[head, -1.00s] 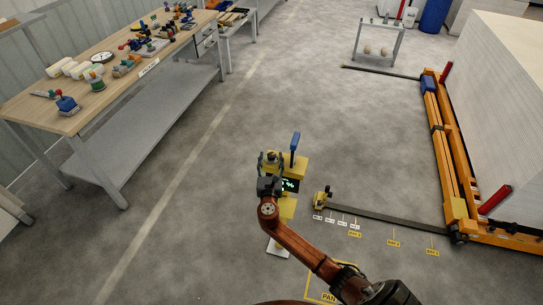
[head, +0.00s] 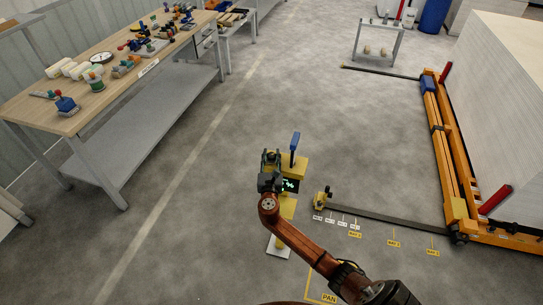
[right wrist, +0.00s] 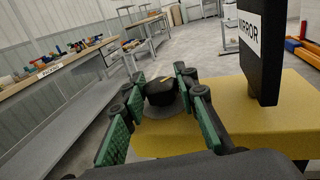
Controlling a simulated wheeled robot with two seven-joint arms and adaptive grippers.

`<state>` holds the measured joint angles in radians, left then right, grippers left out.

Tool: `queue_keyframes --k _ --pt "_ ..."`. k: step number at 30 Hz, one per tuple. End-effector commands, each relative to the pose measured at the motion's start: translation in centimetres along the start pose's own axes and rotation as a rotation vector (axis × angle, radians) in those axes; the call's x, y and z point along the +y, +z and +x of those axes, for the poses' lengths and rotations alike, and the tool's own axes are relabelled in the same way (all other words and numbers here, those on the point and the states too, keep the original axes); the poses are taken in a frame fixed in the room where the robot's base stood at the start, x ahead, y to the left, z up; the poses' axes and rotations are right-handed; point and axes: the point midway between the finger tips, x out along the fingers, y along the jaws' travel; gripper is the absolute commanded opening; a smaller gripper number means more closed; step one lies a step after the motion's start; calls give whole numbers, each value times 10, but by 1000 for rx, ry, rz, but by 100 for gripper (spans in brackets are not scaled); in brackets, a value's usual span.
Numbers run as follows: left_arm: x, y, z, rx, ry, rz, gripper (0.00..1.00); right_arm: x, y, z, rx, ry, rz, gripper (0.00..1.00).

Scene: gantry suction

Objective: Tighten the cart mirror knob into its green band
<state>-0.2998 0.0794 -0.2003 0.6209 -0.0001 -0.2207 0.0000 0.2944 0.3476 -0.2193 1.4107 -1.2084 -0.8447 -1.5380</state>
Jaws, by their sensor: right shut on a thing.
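The black mirror knob (right wrist: 160,91), with a yellow mark on top, sits on a grey round base on the yellow cart top (right wrist: 235,115). My right gripper (right wrist: 158,95) is around the knob, its green-padded fingers on either side, shut on it. In the head view the right gripper (head: 270,160) is at the left side of the yellow cart post (head: 292,167). A dark display (head: 289,185) with green characters is partly hidden by my gripper. The green band cannot be made out. My left gripper is not in view.
A dark panel labelled MIRROR (right wrist: 262,50) stands close right of the knob. A blue handle (head: 295,143) rises from the cart. A workbench (head: 110,85) with small parts is at left; an orange gantry frame (head: 450,150) is at right.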

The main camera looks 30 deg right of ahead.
Motion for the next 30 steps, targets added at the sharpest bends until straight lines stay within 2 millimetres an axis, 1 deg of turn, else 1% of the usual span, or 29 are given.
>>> queue_keyframes --k 1,3,4,8,15,25,26,30 --pt "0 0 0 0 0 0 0 0 0 0 0 0 0 9" --pt "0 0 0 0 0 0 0 0 0 0 0 0 0 4" --pt "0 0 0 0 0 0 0 0 0 0 0 0 0 3" --pt "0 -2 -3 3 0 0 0 1 1 0 1 -33 1 3" --pt "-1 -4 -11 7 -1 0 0 1 1 0 1 -182 2 3" --pt "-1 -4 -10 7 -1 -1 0 0 0 0 0 -199 -1 3" --pt "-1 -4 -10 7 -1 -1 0 0 0 0 0 -199 -1 29" --pt "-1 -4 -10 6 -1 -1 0 0 0 0 0 -199 0 39"
